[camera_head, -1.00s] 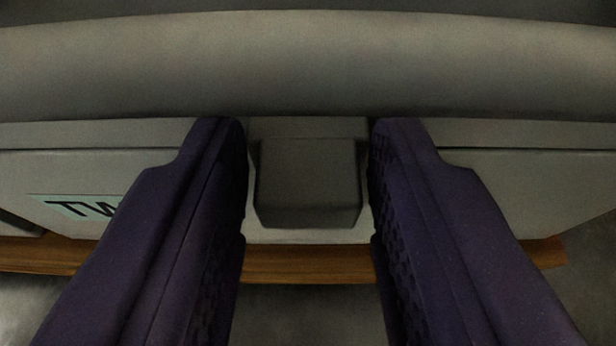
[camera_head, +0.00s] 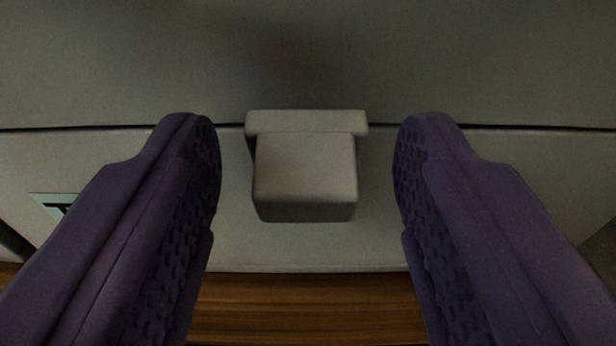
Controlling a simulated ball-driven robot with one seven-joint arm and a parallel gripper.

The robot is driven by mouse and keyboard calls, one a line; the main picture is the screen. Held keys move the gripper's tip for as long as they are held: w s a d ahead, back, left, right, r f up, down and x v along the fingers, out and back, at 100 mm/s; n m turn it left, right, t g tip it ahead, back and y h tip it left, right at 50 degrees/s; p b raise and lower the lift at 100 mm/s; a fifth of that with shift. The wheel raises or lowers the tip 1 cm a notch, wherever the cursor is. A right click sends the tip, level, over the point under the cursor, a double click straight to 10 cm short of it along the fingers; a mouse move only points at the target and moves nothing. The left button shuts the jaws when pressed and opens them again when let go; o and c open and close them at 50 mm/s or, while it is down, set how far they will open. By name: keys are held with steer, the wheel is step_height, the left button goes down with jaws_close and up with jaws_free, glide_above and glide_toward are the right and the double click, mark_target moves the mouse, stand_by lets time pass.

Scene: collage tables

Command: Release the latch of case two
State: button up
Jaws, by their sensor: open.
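The case (camera_head: 120,165) is pale grey, with a dark seam between its lid (camera_head: 480,70) and its lower front. A teal label (camera_head: 48,204) shows at the left, mostly hidden by my left finger; its text is cut off. The latch (camera_head: 305,175) is a grey block with a wider top bar, at the middle of the front across the seam. My gripper (camera_head: 307,140) is open, with one purple finger on each side of the latch. A gap shows between the latch and each finger. Nothing is held.
A brown wooden surface (camera_head: 305,305) lies below the case front. A dark area shows past the case at the right edge.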

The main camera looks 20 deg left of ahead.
steer(key=f+v, duration=0.1)
steer(key=v, duration=0.6)
steer(key=shift+s+d+r+p, duration=0.2)
steer(key=shift+s+r+p, duration=0.1)
steer(key=shift+s+r, duration=0.15)
steer(key=shift+w+r, duration=0.1)
steer(key=shift+r, duration=0.05)
steer(key=w+a+g, duration=0.1)
steer(key=w, duration=0.1)
steer(key=w+g, duration=0.1)
steer(key=w, duration=0.1)
steer(key=w+a+h, duration=0.1)
steer(key=w, duration=0.2)
steer(key=shift+a+f+g, duration=0.3)
steer(key=shift+f+g, duration=0.05)
steer(key=shift+g, duration=0.05)
steer(key=shift+w+a+b, duration=0.1)
steer(key=shift+w+b, duration=0.2)
steer(key=shift+w, duration=0.05)
